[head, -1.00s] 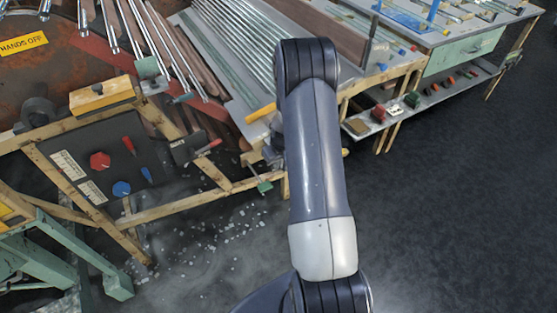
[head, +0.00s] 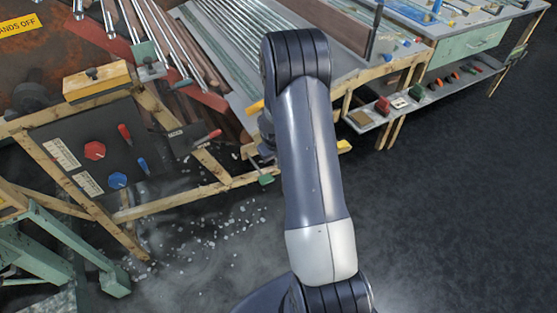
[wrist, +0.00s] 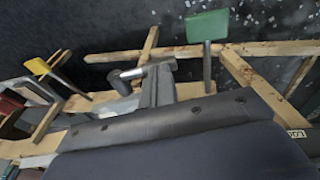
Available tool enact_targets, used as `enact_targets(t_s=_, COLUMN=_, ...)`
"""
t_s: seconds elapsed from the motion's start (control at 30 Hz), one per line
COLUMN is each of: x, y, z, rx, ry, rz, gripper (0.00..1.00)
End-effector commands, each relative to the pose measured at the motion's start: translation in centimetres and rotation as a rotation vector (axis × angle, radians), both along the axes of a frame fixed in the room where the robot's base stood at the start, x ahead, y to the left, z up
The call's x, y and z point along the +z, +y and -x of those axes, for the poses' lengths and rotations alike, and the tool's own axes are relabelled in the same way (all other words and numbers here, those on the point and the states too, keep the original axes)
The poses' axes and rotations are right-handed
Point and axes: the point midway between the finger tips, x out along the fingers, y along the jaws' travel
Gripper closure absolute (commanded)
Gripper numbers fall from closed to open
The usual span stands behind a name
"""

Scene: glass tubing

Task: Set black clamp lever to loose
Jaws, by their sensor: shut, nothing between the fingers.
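I cannot pick out the black clamp lever for sure. In the head view a black plate (head: 187,142) with faint lettering and a red-handled lever (head: 209,136) sits at the near table edge. In the wrist view a label cut off by my housing shows at the right (wrist: 297,133). My gripper (wrist: 158,84) seems to be the narrow grey fingers beyond the dark housing, shut and empty. A grey round fitting (wrist: 124,79) lies close beside them; contact is unclear. In the head view my arm hides the gripper.
A green-tipped lever (wrist: 207,26) and a yellow one (wrist: 40,66) stick out from the wooden frame. The green tip also shows in the head view (head: 266,180). A dark panel with a red knob (head: 95,150) and blue knob (head: 117,180) is at left. Floor at right is clear.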

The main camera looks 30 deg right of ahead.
Motion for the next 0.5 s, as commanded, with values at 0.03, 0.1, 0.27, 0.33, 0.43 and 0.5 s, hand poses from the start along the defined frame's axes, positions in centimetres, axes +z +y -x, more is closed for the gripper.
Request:
enact_targets(t_s=0.03, x=-1.0, y=0.2, z=0.0, rx=0.004, ry=-0.002, rz=0.023, gripper=1.0)
enact_targets(t_s=0.1, x=-1.3, y=0.2, z=-0.1, rx=0.005, ry=-0.003, rz=0.057, gripper=1.0)
enact_targets(t_s=0.27, x=-1.9, y=0.4, z=0.0, rx=0.003, ry=-0.007, rz=0.131, gripper=1.0)
enact_targets(t_s=0.33, x=-2.2, y=0.4, z=0.0, rx=0.003, ry=-0.008, rz=0.165, gripper=1.0)
enact_targets(t_s=0.43, x=-2.5, y=0.5, z=-0.1, rx=0.002, ry=-0.011, rz=0.21, gripper=1.0)
enact_targets(t_s=0.5, x=-2.8, y=0.5, z=-0.1, rx=0.002, ry=-0.012, rz=0.243, gripper=1.0)
